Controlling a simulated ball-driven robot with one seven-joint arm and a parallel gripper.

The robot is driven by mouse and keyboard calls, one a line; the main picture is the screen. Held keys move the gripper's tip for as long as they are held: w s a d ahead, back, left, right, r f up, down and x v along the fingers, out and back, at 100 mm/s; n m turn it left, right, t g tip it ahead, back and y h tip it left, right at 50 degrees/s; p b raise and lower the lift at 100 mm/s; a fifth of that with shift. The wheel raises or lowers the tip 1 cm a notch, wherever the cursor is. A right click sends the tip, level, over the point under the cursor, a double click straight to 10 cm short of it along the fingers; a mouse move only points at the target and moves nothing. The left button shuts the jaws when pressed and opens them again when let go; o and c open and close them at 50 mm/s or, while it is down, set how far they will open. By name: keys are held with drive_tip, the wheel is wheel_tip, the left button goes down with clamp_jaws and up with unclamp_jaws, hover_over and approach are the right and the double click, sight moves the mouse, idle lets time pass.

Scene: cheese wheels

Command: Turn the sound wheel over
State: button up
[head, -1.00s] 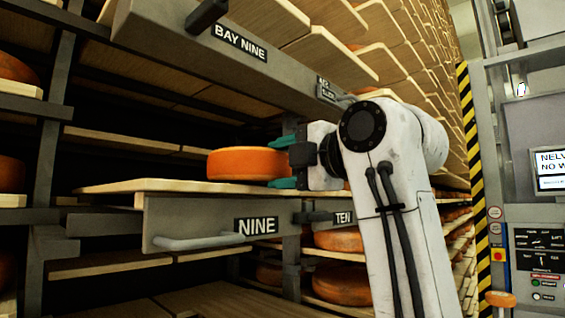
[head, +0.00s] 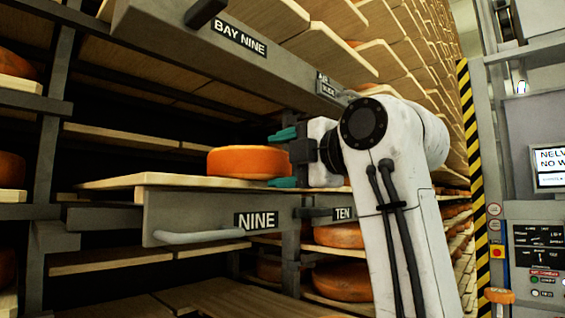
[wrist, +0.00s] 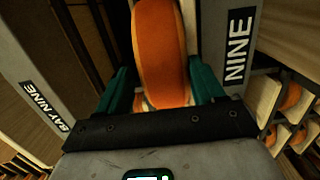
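An orange cheese wheel (head: 240,161) lies flat on the pale wooden board (head: 110,183) above the NINE label. My gripper (head: 280,158) is at the wheel's right edge, one teal finger above the wheel's top and the other low by the board. In the wrist view the wheel (wrist: 160,50) stands between the two teal fingers of my gripper (wrist: 160,85), with gaps at both sides, the wider one on the left. The gripper is open and holds nothing. The wheel's underside is hidden.
The grey BAY NINE beam (head: 225,45) runs above my gripper. A grey NINE front with a handle (head: 200,237) is below the board. More wheels (head: 342,281) lie on lower shelves. A control panel (head: 540,250) stands at the right. Dark free room lies above the wheel.

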drive_tip(key=o, duration=0.3)
drive_tip(key=shift+o, duration=0.2)
drive_tip(key=shift+w+f, duration=0.1)
drive_tip(key=shift+f, duration=0.2)
drive_tip(key=b+v, duration=0.4)
drive_tip(key=v, duration=0.6)
drive_tip(key=shift+s+d+r, duration=0.2)
drive_tip(key=shift+s+d, duration=0.05)
drive_tip(key=shift+s, duration=0.1)
